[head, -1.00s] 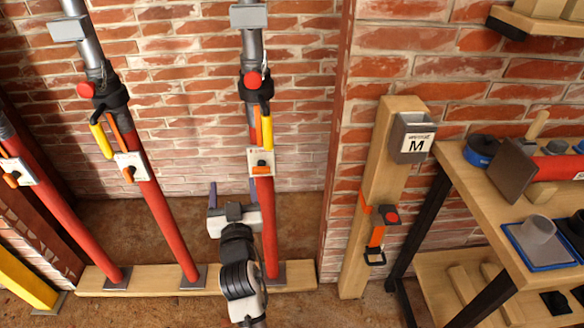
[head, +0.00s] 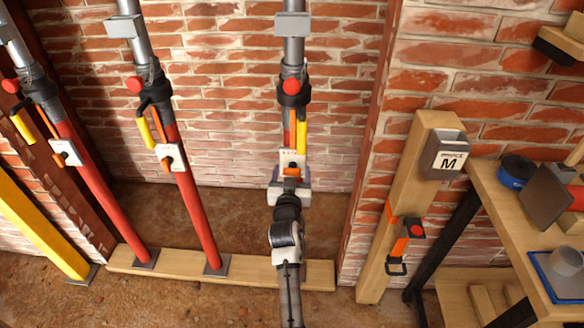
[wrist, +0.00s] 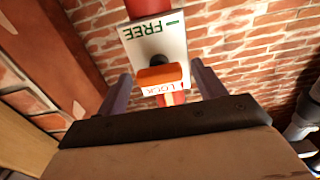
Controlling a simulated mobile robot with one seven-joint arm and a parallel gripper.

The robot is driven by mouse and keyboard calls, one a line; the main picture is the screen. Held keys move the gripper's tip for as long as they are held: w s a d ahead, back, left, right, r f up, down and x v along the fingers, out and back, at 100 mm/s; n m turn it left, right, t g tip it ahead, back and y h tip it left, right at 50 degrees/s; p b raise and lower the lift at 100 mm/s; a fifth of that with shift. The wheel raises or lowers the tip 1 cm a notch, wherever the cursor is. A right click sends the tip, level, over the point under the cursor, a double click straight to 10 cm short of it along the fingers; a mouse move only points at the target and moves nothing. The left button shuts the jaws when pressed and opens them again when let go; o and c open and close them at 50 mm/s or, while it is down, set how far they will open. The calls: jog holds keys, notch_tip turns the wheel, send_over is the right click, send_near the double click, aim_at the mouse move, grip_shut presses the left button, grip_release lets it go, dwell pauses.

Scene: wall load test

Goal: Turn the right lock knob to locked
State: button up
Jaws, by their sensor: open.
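The right prop is a red tube with a white lock plate (head: 291,157) and an orange lock knob (head: 291,171). In the wrist view the plate (wrist: 155,38) reads FREE and LOCK, both upside down. The orange knob bar (wrist: 160,75) lies crosswise near the LOCK label, on a dark pivot. My gripper (wrist: 161,82) is open, with one finger on each side of the knob. Gaps show between the knob and both fingers. In the head view my gripper (head: 290,184) is at the plate and hides the tube below it.
The middle prop (head: 185,200) and left prop (head: 90,195) stand to the left with their own plates. A wooden sill (head: 185,267) carries their feet. A wooden post (head: 405,200) with a box marked M and a workbench (head: 490,200) stand to the right.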

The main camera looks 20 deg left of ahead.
jog(key=shift+w+a, duration=0.2)
jog(key=shift+w, duration=0.4)
jog(key=c, duration=1)
